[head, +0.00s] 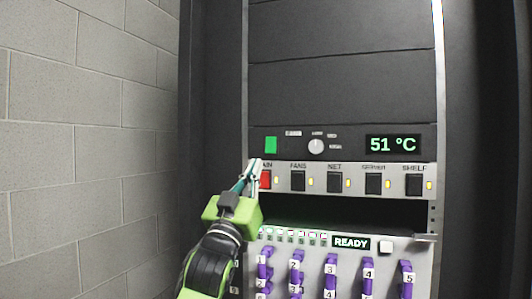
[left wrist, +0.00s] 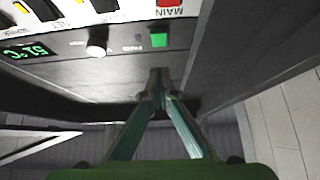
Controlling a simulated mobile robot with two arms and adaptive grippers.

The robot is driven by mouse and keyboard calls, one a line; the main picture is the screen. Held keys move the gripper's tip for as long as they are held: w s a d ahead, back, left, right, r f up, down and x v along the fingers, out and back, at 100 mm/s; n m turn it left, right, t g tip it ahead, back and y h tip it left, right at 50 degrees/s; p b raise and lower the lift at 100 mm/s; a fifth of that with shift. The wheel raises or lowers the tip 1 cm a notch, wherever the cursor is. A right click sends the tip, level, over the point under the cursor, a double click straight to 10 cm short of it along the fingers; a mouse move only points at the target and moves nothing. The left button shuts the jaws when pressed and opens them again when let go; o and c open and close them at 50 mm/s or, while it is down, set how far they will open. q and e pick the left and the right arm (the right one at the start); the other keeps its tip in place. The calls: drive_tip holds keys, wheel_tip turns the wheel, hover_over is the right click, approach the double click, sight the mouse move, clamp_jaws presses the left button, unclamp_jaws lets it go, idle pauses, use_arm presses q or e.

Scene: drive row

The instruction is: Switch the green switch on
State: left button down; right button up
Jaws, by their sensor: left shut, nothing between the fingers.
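The green switch (head: 271,145) is a small upright green rectangle at the left end of a dark panel in the rack. It also shows in the left wrist view (left wrist: 158,40), where the panel appears upside down. My left gripper (head: 256,165) is shut and empty. In the head view its tips are just below and left of the green switch, beside the red MAIN switch (head: 265,180), partly covering its label. In the left wrist view the fingertips (left wrist: 160,80) and the green switch show apart. I cannot tell which position the switch is in. My right gripper is not in view.
The same panel has a round knob (head: 316,146) and a display (head: 393,144) reading 51 °C. Below is a row of black switches with yellow lamps. Lower down, a unit with purple numbered handles shows READY (head: 351,242). A block wall (head: 90,120) stands at left.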

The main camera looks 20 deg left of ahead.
sight(270, 148)
use_arm(q)
drive_tip(key=w+r+p, duration=0.1)
drive_tip(key=w, duration=0.1)
drive_tip(key=w+r+p, duration=0.1)
drive_tip(key=w, duration=0.1)
drive_tip(key=w+r+p, duration=0.1)
drive_tip(key=w, duration=0.2)
drive_tip(key=shift+d, duration=0.1)
drive_tip(key=shift+w+f, duration=0.2)
drive_tip(key=shift+w, duration=0.45)
